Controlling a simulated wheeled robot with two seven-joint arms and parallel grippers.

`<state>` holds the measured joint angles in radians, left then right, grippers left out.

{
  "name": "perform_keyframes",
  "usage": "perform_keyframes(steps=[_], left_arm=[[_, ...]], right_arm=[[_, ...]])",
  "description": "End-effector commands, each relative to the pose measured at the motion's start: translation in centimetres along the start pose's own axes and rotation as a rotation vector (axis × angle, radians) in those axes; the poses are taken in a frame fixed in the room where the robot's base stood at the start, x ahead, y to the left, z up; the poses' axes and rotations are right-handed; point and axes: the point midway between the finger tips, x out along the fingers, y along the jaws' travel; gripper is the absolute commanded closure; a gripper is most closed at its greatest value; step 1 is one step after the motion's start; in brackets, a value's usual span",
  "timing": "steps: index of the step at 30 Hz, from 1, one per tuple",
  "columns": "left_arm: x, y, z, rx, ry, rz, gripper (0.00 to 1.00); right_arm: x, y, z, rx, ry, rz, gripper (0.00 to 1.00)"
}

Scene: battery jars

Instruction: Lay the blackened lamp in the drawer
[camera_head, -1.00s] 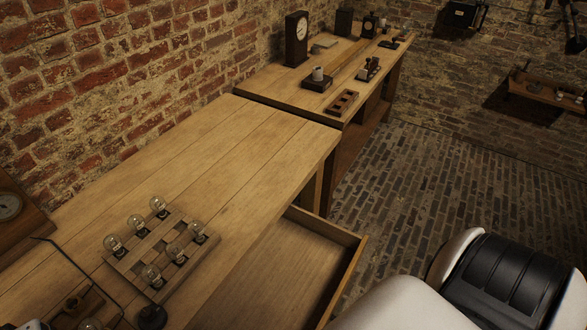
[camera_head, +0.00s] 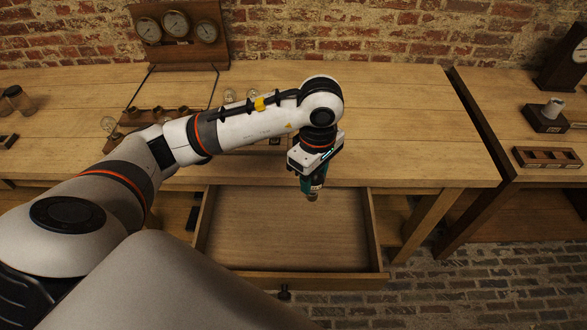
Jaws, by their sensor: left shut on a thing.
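My left gripper (camera_head: 311,186) reaches in from the left, pointing down above the open drawer (camera_head: 285,225). Its jaws are shut on a small lamp (camera_head: 312,197), of which only the brownish tip shows below the fingers. I cannot tell from this view how blackened its glass is. The lamp appears over the drawer's back right part, apart from its floor. The drawer is pulled out from under the bench, and its visible floor is bare. My right gripper is not in view.
Clear lamps (camera_head: 230,95) stand on the bench (camera_head: 400,110) behind my left arm, which hides most of their rack. A gauge panel (camera_head: 178,45) stands against the brick wall. The bench top right of my arm is clear. A second bench (camera_head: 520,85) stands to the right.

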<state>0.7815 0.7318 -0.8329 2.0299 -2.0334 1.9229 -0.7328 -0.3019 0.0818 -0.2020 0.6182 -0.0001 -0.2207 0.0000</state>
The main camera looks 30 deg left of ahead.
Motion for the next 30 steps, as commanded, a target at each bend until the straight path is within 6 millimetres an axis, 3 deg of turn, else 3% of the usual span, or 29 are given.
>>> perform_keyframes(steps=[1,8,21,27,30], left_arm=[[1.2,-0.5,0.2,-0.148,0.001,0.003,0.87],[4.5,-2.5,1.3,-0.881,0.001,0.004,0.87],[11.3,-5.3,3.8,-2.262,-0.001,0.005,0.87],[13.4,-5.8,4.6,-2.703,0.0,0.004,0.87],[13.9,-5.9,4.8,-2.824,0.001,0.003,0.87]], right_arm=[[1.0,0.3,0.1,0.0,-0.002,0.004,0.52],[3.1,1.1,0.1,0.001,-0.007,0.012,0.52],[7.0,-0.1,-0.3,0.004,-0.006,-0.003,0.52],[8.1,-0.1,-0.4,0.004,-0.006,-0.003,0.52],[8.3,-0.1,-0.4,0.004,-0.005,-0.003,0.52]])
